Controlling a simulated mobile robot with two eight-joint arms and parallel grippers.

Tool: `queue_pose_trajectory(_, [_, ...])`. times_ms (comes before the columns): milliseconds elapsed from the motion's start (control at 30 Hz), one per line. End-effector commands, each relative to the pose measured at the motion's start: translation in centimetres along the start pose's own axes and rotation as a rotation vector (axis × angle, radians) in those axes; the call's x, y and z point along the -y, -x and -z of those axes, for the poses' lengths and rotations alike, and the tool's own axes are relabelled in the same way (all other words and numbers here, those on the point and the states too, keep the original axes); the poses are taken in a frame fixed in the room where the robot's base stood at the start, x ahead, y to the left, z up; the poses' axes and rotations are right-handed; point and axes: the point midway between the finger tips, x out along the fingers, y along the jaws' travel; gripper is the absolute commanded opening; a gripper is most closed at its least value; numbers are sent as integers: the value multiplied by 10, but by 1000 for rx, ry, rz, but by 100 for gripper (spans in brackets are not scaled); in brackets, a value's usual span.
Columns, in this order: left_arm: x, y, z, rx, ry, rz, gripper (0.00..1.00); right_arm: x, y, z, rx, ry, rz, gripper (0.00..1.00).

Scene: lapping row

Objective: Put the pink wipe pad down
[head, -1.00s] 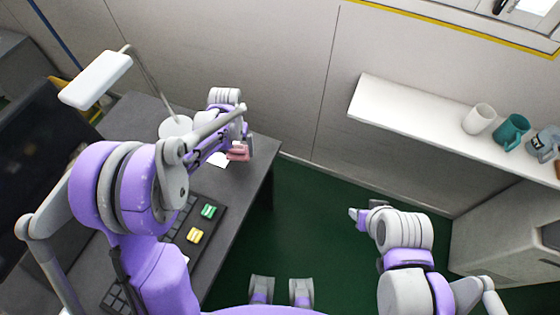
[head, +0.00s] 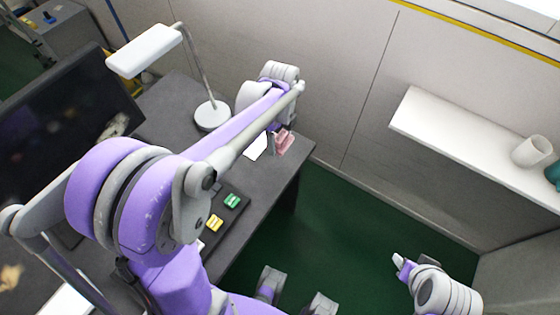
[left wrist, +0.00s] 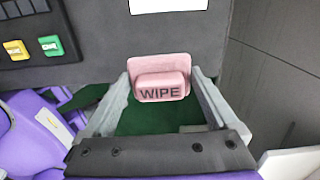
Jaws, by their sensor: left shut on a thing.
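The pink wipe pad (left wrist: 160,88), a block marked WIPE on a thin pink plate, is between the fingers of my left gripper (left wrist: 160,74) in the left wrist view. The left gripper is shut on it. In the head view the pink pad (head: 285,142) shows by the far right corner of the dark desk (head: 268,185), right of a white card (head: 257,146). I cannot tell whether it touches the desk top. My right gripper (head: 400,264) is at lower right over the green floor, and its jaw opening is unclear.
A lamp (head: 212,114) stands on the desk behind the card. A dark panel holds a green block (head: 232,200) and a yellow block (head: 215,222). A monitor (head: 60,110) is at left. A white shelf (head: 465,140) with a cup (head: 531,150) is on the wall at right.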

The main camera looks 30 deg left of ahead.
Motion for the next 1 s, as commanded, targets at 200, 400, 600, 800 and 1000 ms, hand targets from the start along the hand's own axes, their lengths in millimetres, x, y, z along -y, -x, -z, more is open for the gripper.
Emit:
queue_pose_trajectory(200, [-1, -35, -1, 0, -26, 0, 32, 0, -4, -3, 2, 0, 0, 50])
queue_pose_trajectory(400, [0, -60, -1, 0, -25, 0, 32, 0, -6, -4, 3, 0, 0, 50])
queue_pose_trajectory(600, [0, -79, -1, 0, -25, 0, 32, 0, -8, -6, 4, 0, 0, 50])
queue_pose_trajectory(800, [-1, -99, -1, 0, -24, 1, 32, 0, -9, -7, 4, 0, 0, 50])
queue_pose_trajectory(1000, [-1, -99, -1, 0, -24, 0, 32, 0, -9, -7, 4, 0, 0, 50])
